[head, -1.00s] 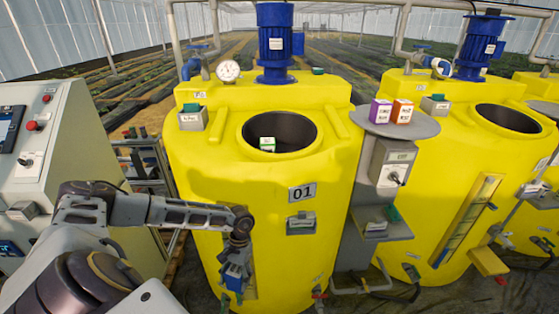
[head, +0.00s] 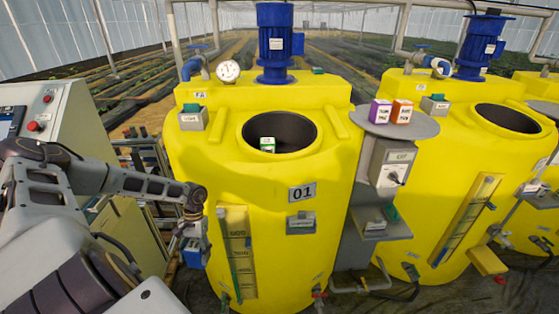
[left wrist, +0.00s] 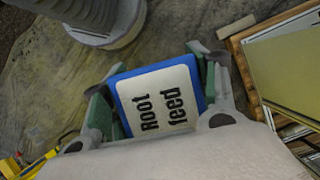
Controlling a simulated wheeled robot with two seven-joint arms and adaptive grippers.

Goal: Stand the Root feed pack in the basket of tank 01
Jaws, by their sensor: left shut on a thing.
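The Root feed pack (left wrist: 160,98) is blue with a white label reading "Root feed" in the left wrist view. My left gripper (head: 193,245) is shut on it, a finger on each side. In the head view the blue pack (head: 195,256) hangs low, left of tank 01 (head: 330,190). The tank is yellow with a "01" plate and a round dark opening (head: 290,128) on top. Inside the opening a white and green pack (head: 267,145) shows; the basket itself is hard to make out. My right gripper is not in view.
A purple box (head: 381,111) and an orange box (head: 402,111) stand on a round grey shelf (head: 420,127) between the tanks. A blue motor (head: 275,45) and a gauge (head: 228,70) rise behind the opening. A grey control cabinet (head: 50,110) stands at the left.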

